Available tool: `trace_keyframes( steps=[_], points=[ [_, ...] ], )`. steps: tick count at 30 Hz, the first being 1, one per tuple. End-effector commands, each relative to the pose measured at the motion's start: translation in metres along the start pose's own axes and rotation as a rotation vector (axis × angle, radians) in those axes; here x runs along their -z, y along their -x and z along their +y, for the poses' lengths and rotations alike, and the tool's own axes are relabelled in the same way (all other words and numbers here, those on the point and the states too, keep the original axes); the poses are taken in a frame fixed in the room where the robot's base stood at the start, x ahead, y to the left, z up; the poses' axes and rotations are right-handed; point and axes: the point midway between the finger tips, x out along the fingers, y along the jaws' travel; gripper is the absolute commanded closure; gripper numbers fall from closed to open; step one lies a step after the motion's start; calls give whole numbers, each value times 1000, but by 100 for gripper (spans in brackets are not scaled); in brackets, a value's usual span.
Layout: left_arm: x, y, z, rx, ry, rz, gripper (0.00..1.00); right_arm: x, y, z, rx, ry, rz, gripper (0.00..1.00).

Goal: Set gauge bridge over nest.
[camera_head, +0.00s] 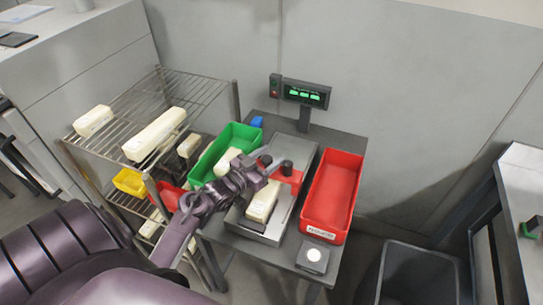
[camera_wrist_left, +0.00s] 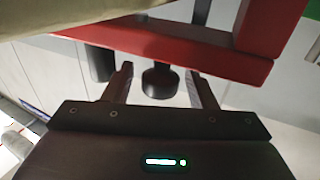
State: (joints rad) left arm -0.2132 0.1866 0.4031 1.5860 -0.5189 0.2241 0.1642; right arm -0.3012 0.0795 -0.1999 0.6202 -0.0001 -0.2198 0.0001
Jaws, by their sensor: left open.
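The gauge bridge, red with dark knobs, shows its red part (camera_head: 292,178) above the metal plate of the scale (camera_head: 275,236). A cream block (camera_head: 262,203) lies on that plate, just in front of the bridge. The nest cannot be told apart from the plate. My left gripper (camera_head: 268,160) is open at the bridge and hides part of it. In the left wrist view a dark knob (camera_wrist_left: 160,80) shows between the spread fingers, under the red bar (camera_wrist_left: 150,40); contact cannot be told. My right gripper is not in view.
A green bin (camera_head: 238,136) with cream blocks stands left of the scale, and an empty red bin (camera_head: 333,195) right. A display (camera_head: 305,94) stands behind. A wire rack (camera_head: 190,85) with more blocks is at left. A dark open bin (camera_head: 418,275) stands front right.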

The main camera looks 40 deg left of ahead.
Motion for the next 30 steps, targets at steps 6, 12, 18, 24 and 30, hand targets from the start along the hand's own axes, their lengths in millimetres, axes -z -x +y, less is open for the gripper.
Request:
trace_keyframes(
  steps=[6,12,18,24,30],
  points=[
    [-4,39,1,-1,-1,-3,48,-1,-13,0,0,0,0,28],
    [-2,62,0,0,-1,-1,48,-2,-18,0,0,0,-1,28],
    [0,66,0,0,-1,1,48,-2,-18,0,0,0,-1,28],
    [0,66,0,-1,-7,0,50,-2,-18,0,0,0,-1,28],
    [-2,70,-8,-15,-240,3,50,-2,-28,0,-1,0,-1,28]
  ],
)
